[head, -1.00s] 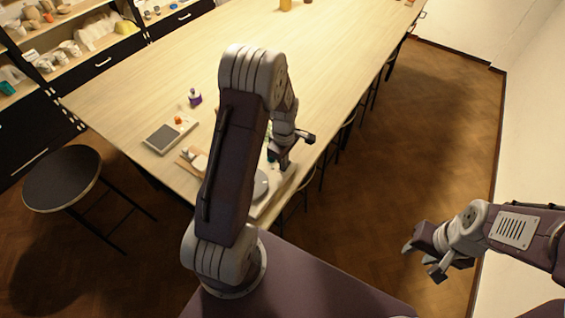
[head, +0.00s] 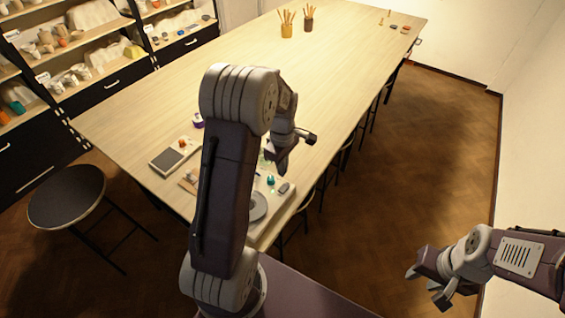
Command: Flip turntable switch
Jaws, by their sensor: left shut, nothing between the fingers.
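The turntable shows as a grey disc (head: 258,206) on a pale base (head: 272,222) at the table's near right corner, partly hidden behind my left arm. A small dark grey piece (head: 284,188) sits on the base behind the disc; I cannot tell whether it is the switch or how it is set. A small teal item (head: 271,181) is beside it. My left gripper (head: 279,167) is shut and empty, pointing down just beyond the base and apart from the grey piece. My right gripper (head: 426,288) is open and empty over the floor at right.
The long pale table (head: 255,65) is mostly clear. A scale-like tray (head: 170,160) and a purple-capped jar (head: 198,120) lie left of my arm. Pots of sticks (head: 287,29) stand far back. A black stool (head: 66,195) stands at left, shelves (head: 75,60) behind.

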